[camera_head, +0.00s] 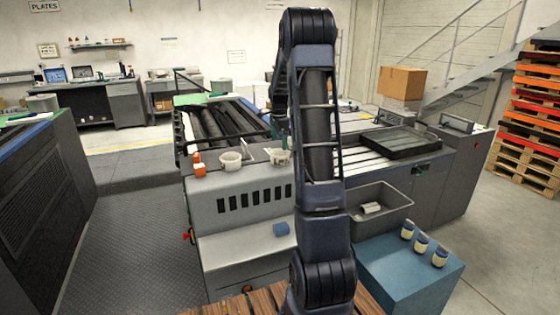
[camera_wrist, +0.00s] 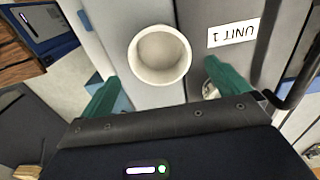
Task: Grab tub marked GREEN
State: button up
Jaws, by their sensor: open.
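Two small white tubs stand on the grey press unit's top in the head view: a left tub (camera_head: 231,160) and a right tub (camera_head: 278,156) close to my arm. I can read no word GREEN on either. In the wrist view a round, open-topped white tub (camera_wrist: 160,55) lies just beyond and between the fingertips, seen from above; its side marking is hidden. My gripper (camera_wrist: 160,80) is open, its green fingers apart with nothing between them. A pale object (camera_wrist: 208,88) is partly hidden behind the right finger. In the head view my arm covers much of the middle.
A sign reading UNIT 1 (camera_wrist: 233,33) lies right of the tub. Orange items (camera_head: 199,168) stand left of the left tub. A grey bin (camera_head: 398,205) and a blue cabinet (camera_head: 420,285) with three small jars (camera_head: 421,243) are at right.

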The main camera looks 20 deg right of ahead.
aim_at(280, 157)
jog(key=shift+d+f, duration=0.15)
jog(key=shift+f, duration=2)
jog(key=shift+d+f, duration=0.1)
jog(key=shift+f, duration=2)
jog(key=shift+c, duration=0.4)
jog(key=c, duration=1.1)
